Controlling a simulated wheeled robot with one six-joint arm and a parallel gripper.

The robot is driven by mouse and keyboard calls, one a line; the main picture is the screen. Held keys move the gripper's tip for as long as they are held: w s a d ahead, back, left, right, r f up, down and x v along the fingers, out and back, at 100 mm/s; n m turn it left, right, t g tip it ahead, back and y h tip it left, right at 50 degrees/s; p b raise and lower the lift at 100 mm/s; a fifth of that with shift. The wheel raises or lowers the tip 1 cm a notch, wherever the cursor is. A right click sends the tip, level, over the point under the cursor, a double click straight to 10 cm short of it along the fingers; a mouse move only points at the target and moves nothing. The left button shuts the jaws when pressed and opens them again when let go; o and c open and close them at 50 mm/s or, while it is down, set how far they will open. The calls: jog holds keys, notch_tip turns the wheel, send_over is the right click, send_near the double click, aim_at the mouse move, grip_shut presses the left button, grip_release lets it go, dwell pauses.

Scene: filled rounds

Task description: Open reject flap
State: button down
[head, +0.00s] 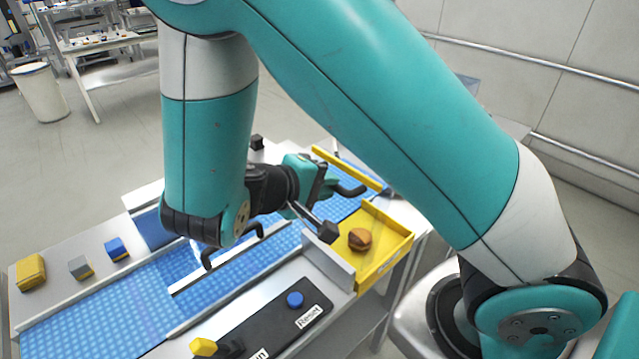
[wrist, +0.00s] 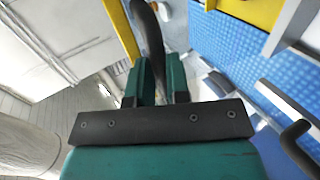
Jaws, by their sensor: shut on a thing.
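A long yellow bar (head: 345,168), which looks like the reject flap, stands at the far side of the blue conveyor (head: 90,312) in the head view. A black curved handle (head: 352,190) sits close beside it. In the wrist view the dark curved handle (wrist: 149,40) runs down between my teal fingers, with the yellow bar (wrist: 122,30) just left of it. My gripper (wrist: 160,80) is shut on this handle. In the head view my gripper (head: 325,180) is partly hidden by my arm. How far the flap is swung cannot be told.
A yellow tray (head: 398,255) holding a brown ball (head: 360,239) adjoins the conveyor. A lever with a black block (head: 328,232) and a black-handled guard (head: 235,246) stand close by. A panel with a blue button (head: 295,299) is in front. Blocks (head: 117,249) lie at left.

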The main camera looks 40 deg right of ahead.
jog(key=shift+f, duration=0.25)
jog(key=c, duration=1.1)
grip_release()
jog(key=p+v, duration=0.3)
jog(key=v, duration=1.4)
jog(key=shift+a+r, duration=0.2)
jog(key=shift+a, duration=0.05)
